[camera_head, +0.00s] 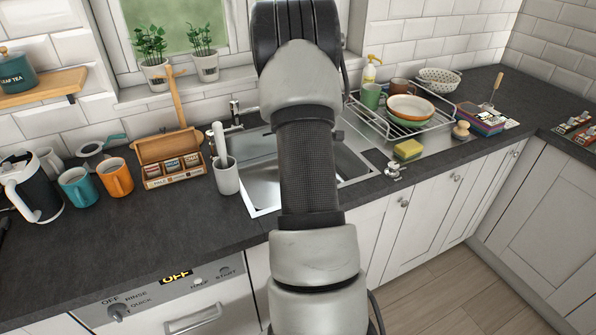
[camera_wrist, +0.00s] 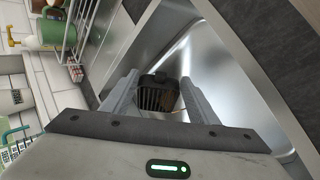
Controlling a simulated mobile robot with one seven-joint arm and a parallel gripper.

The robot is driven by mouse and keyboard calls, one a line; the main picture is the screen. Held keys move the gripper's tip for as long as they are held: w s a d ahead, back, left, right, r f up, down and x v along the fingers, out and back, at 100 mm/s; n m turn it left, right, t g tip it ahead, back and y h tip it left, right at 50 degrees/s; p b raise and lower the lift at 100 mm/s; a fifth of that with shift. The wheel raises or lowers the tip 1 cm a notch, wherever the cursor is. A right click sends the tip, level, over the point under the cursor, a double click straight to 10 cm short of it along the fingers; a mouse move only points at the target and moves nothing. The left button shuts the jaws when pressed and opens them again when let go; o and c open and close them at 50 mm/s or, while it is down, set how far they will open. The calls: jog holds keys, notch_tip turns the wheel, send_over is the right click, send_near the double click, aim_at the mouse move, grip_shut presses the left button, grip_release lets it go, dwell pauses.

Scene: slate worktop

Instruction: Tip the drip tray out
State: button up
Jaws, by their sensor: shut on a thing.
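The drip tray (camera_wrist: 158,97) is a small black piece with a slotted grate, seen between the fingers in the wrist view. My gripper (camera_wrist: 158,82) is shut on it. The tray shows against the steel sink (camera_wrist: 235,75), with the basin behind it. I cannot tell its exact height or tilt, or whether liquid is in it. In the head view the sink (camera_head: 262,190) is partly covered by my arm, which hides the gripper and the tray.
The dish rack (camera_head: 430,122) with bowls and mugs stands right of the sink. A sponge (camera_head: 407,150) lies near the sink's right edge. A grey cup (camera_head: 227,177), a wooden tea box (camera_head: 172,160), two mugs and a kettle (camera_head: 32,190) stand left. The front-left worktop is clear.

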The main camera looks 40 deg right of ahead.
jog(key=shift+w+a+r+h+b, duration=0.2)
jog(key=shift+a+h+b, duration=0.45)
jog(key=shift+b, duration=1.8)
jog(key=shift+w+a+r+n+g+h+b, duration=0.1)
jog(key=shift+a+r+n+g+h+b, duration=0.15)
jog(key=shift+h+b, duration=0.7)
jog(key=shift+w+a+r+n+g+h+b, duration=0.15)
jog(key=shift+a+n+g+h+b, duration=0.15)
jog(key=shift+h+b, duration=0.55)
jog(key=shift+w+a+r+h+b, duration=0.15)
jog(key=shift+a+h+b, duration=0.15)
jog(key=shift+a+b, duration=0.25)
jog(key=shift+w+a+f+h+b, duration=0.15)
jog(key=shift+a+h+b, duration=0.1)
jog(key=shift+a+b, duration=0.3)
jog(key=shift+w+a+n+h+b, duration=0.1)
jog(key=shift+a+n+h+b, duration=0.45)
jog(key=shift+b, duration=1.3)
